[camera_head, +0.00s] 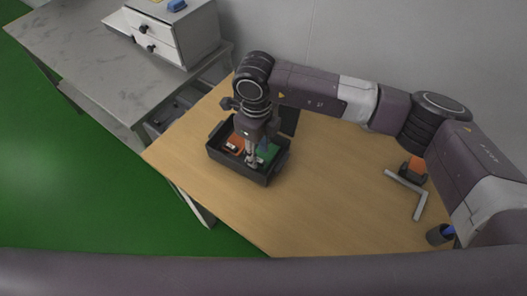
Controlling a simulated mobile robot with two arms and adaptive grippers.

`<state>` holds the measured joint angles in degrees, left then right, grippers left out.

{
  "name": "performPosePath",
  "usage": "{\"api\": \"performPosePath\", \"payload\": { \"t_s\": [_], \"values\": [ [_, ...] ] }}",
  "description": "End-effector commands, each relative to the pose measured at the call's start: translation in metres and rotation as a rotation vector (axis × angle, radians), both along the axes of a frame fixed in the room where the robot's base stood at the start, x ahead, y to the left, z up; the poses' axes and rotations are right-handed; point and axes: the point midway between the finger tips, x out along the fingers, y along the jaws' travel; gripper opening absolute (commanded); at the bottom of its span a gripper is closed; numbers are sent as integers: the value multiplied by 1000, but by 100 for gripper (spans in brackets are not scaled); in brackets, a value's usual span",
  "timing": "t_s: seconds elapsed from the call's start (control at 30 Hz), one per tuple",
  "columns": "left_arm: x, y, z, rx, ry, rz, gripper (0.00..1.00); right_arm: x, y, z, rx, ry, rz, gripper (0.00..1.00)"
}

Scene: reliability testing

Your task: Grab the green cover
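The green cover (268,151) lies in the right part of a black box (264,176) on the wooden table. My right gripper (254,161) points down into the box, at the left side of the green cover. Its fingers are small and dark here, and I cannot tell whether they are open or touching the cover. An orange piece (234,142) is in the left part of the box, partly hidden by the gripper. My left gripper is not in view.
On the table's right are an orange-and-black object (413,169), a grey L-shaped bar (419,199) and a dark cup (438,235). A grey bench (90,62) with a white drawer unit (172,35) stands at the upper left. The table's front middle is clear.

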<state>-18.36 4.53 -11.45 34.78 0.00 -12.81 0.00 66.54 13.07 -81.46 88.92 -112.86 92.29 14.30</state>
Motion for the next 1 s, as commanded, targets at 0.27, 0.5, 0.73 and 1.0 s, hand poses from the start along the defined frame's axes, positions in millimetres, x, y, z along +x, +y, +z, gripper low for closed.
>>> {"api": "performPosePath", "payload": {
  "t_s": [0.27, 0.5, 0.73, 1.0],
  "values": [
    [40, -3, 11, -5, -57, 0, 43, 0, -1, -27, -1, 1, -1, 32],
    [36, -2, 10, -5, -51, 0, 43, 0, 0, -28, -1, 1, 0, 28],
    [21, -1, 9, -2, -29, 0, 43, 0, -1, -28, -1, 1, 0, 2],
    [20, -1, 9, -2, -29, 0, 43, 0, 0, -27, -1, -1, 0, 0]
  ]
}}
